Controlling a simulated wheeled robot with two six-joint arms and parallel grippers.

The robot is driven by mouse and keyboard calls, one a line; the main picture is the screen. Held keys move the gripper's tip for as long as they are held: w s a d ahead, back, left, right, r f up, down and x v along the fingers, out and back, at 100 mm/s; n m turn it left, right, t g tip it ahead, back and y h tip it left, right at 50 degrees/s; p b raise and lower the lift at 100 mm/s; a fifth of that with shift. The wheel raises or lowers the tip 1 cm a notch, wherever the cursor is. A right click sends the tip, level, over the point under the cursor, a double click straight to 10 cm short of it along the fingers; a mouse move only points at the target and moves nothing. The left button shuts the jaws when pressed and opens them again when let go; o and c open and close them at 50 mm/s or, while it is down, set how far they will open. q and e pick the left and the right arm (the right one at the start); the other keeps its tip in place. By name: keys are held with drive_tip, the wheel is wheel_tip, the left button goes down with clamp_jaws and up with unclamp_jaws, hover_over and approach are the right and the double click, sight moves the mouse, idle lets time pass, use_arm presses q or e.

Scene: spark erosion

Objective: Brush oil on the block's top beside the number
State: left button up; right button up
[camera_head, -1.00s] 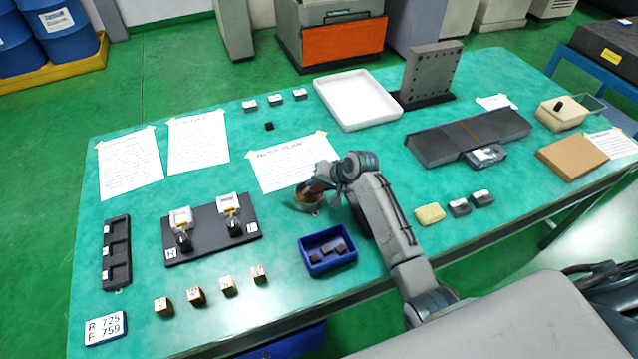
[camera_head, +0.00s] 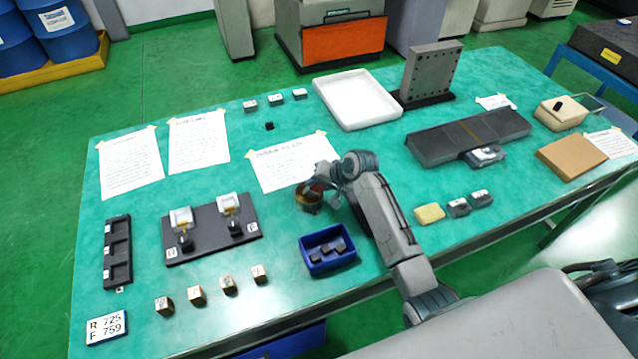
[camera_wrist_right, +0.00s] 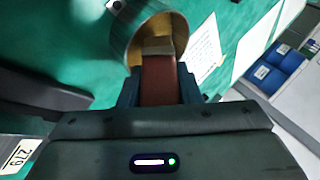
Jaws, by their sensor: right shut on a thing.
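My right gripper (camera_head: 322,184) is shut on a brush with a red-brown handle (camera_wrist_right: 158,82). In the right wrist view the brush's metal ferrule (camera_wrist_right: 157,46) reaches into the mouth of a round metal cup (camera_wrist_right: 124,38) with a brass-coloured inside; the bristles are hidden. The cup also shows in the head view (camera_head: 307,203), partly covered by the gripper. Several small brass-coloured numbered blocks (camera_head: 228,286) stand in a row at the front left, apart from the gripper. Grey labelled blocks (camera_head: 275,100) stand at the back. My left gripper is not in view.
A blue bin (camera_head: 312,268) with dark pieces stands just in front of the cup. A black fixture board (camera_head: 207,247) lies to the left. A yellow sponge (camera_head: 430,212) and grey blocks (camera_head: 459,207) lie right of my arm. Paper sheets (camera_head: 290,168) lie behind.

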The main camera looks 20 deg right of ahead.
drive_tip(key=shift+s+f+p, duration=0.3)
drive_tip(key=shift+f+p, duration=0.15)
drive_tip(key=shift+p, duration=0.2)
idle(2.4)
drive_tip(key=r+p, duration=0.2)
drive_tip(key=shift+w+r+p, duration=0.2)
drive_tip(key=shift+p, duration=0.1)
wheel_tip(320, 180, up, 3)
drive_tip(key=p, duration=0.2)
drive_tip(key=shift+p, duration=0.35)
drive_tip(key=shift+r+p, duration=0.65)
drive_tip(key=shift+r, duration=0.5)
drive_tip(key=shift+w, duration=0.1)
